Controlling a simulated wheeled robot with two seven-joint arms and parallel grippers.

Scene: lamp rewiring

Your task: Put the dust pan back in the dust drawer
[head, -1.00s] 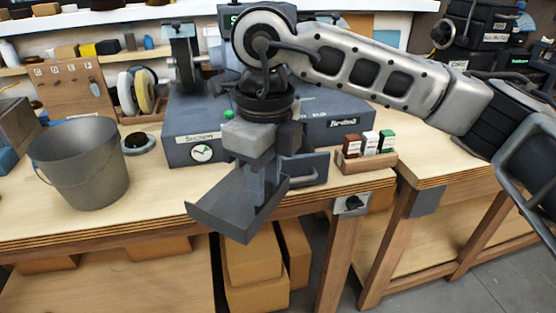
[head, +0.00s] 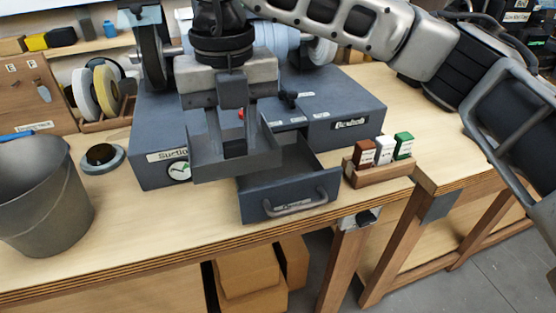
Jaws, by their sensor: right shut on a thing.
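My right gripper (head: 234,150) points down and is shut on the dust pan (head: 205,165), a dark grey shallow metal tray. The pan hangs at the front of the grey grinder base, over the back left part of the dust drawer (head: 262,205). The drawer is pulled open toward the bench's front edge, with a curved handle on its front. The pan overlaps the drawer's left wall in the picture. I cannot tell whether they touch. The right part of the drawer's inside shows empty. My left gripper is out of view.
A grey bucket (head: 42,200) stands at the left of the bench (head: 130,235). A dark round dish (head: 103,157) lies between it and the grinder base (head: 345,100). A wooden holder (head: 382,174) with three small boxes stands close to the drawer's right side.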

